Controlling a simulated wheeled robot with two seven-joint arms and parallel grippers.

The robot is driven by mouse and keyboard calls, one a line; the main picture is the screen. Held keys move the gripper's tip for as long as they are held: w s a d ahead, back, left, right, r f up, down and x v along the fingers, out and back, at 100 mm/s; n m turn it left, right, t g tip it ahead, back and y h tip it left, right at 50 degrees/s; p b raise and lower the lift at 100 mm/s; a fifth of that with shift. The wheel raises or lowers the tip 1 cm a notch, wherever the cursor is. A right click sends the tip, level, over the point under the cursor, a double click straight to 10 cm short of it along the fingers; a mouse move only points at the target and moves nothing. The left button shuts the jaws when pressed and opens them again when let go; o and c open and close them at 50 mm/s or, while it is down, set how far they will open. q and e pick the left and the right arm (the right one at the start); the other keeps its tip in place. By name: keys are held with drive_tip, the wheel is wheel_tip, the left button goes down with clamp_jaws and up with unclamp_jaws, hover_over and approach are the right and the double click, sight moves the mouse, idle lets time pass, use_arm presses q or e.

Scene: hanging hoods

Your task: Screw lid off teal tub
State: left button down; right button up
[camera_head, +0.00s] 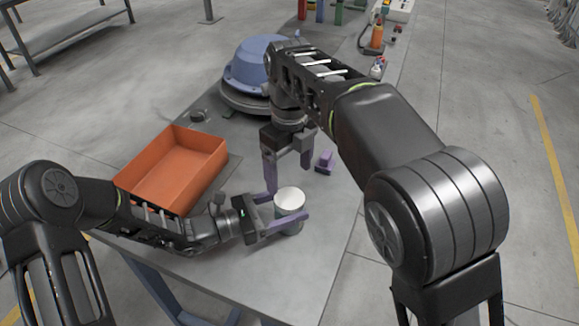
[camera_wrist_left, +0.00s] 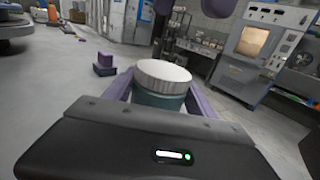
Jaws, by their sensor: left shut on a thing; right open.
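The teal tub (camera_wrist_left: 158,102) stands upright with its ribbed white lid (camera_wrist_left: 162,76) on top, centred in the left wrist view. In the head view the lid (camera_head: 289,197) faces up near the table's front right, and the tub's body is mostly hidden by the lid and a finger. My left gripper (camera_head: 288,208) is shut on the tub's body, with a purple finger on either side below the lid. My right gripper (camera_head: 288,168) is open and empty, pointing down above and just behind the lid. Its fingertips (camera_wrist_left: 192,6) show at the top of the left wrist view.
An orange open bin (camera_head: 160,180) stands to the left on the grey table (camera_head: 328,235). A purple block (camera_head: 324,160) lies behind the tub to the right. A large blue hood (camera_head: 252,62) sits at the back. Bottles and tools line the far end.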

sight(290, 198)
wheel_tip(290, 198, down, 7)
drive_tip(key=shift+f, duration=0.2)
drive_tip(key=shift+c, duration=0.2)
drive_tip(key=c, duration=1.4)
drive_tip(key=o, duration=1.5)
drive_tip(key=shift+r, duration=0.15)
drive_tip(key=shift+r, duration=2.15)
drive_tip(key=shift+r, duration=1.75)
drive_tip(key=shift+c, duration=0.3)
